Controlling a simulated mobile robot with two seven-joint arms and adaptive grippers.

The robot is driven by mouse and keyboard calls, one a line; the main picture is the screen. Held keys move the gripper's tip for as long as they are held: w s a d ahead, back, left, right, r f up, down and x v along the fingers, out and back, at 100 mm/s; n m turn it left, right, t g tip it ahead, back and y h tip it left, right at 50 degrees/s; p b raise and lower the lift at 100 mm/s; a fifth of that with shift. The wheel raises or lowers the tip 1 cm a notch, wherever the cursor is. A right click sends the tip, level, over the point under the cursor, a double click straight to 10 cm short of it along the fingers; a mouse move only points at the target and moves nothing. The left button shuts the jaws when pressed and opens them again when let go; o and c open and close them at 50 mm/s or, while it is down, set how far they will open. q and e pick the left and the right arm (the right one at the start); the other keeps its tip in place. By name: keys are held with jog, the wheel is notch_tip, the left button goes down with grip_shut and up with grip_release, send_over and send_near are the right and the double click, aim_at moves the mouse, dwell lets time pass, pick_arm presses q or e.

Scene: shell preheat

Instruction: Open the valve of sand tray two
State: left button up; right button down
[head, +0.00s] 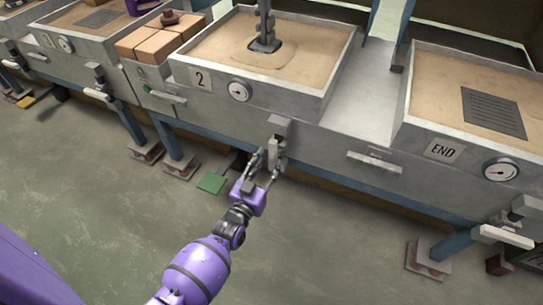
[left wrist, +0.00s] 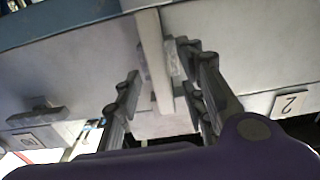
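Sand tray two (head: 305,97) is a grey metal box of sand with a "2" plate (head: 201,79) and a round gauge (head: 239,91) on its front. Its valve (head: 280,126) is below the front edge, and its pale handle (head: 272,152) stands upright in the picture. My left gripper (head: 265,162) is at the handle, one finger on each side. In the left wrist view the handle (left wrist: 151,45) runs between the spread fingers (left wrist: 165,88), with gaps visible on both sides. Contact is not clear. My right gripper is not in view.
The END tray (head: 433,126) is at the right, with its own valve handle (head: 503,237) lying sideways. Orange bricks (head: 160,39) stand left of tray two. Blue legs on footplates and a green floor plate (head: 212,182) are below. The floor in front is clear.

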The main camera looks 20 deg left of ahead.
pick_arm(q)
jog(key=s, duration=0.8)
jog(key=shift+a, duration=0.2)
